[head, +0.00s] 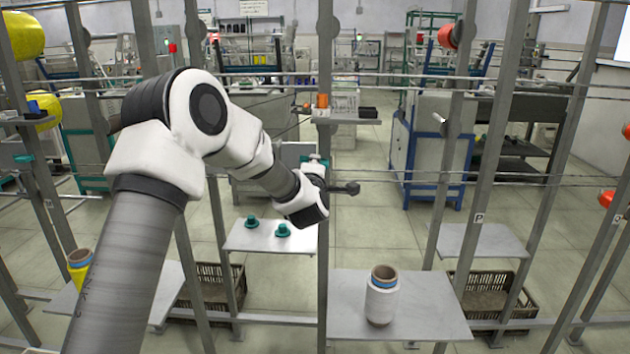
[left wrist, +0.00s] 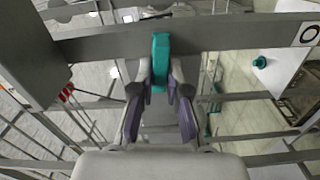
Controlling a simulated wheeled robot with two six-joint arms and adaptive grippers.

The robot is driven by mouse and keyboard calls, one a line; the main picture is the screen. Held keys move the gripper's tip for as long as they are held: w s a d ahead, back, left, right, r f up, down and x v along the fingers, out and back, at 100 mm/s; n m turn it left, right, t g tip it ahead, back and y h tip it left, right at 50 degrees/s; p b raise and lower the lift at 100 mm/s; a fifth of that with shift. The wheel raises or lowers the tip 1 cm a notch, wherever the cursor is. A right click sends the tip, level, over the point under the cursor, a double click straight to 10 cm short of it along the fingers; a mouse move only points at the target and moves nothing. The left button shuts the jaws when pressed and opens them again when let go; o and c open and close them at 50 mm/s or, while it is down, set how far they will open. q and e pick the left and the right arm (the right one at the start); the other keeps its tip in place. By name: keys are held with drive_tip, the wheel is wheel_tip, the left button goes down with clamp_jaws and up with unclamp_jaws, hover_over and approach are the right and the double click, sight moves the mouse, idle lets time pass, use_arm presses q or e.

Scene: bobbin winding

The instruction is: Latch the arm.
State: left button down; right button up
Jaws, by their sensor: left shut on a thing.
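My left gripper (head: 315,170) reaches the grey upright post in the middle of the head view, and its fingers are largely hidden there by my own wrist. In the left wrist view the gripper (left wrist: 160,82) is shut on a narrow teal piece (left wrist: 161,48), with a finger on each side. The teal piece stands across the grey bar (left wrist: 110,47). A short dark arm with a round end (head: 346,188) sticks out to the right of the post, just beside my gripper. I cannot tell whether it is latched. My right gripper is not in view.
A white bobbin with a brown core (head: 381,300) stands on the grey shelf (head: 430,318) at front right. Two green pieces (head: 283,231) sit on the shelf left of the post. Uprights and thin horizontal rods surround my arm. A small shelf (head: 345,120) holds orange parts above.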

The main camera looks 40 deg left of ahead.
use_arm(q)
drive_tip(key=shift+f+n+b, duration=0.1)
drive_tip(key=shift+n+b, duration=0.7)
drive_tip(key=shift+b, duration=0.15)
drive_tip(key=c, duration=1.2)
unclamp_jaws()
drive_tip(key=shift+a, duration=0.1)
drive_tip(key=shift+o, duration=0.2)
drive_tip(key=shift+s, duration=0.1)
drive_tip(key=v, duration=1.2)
drive_tip(key=shift+f, duration=0.25)
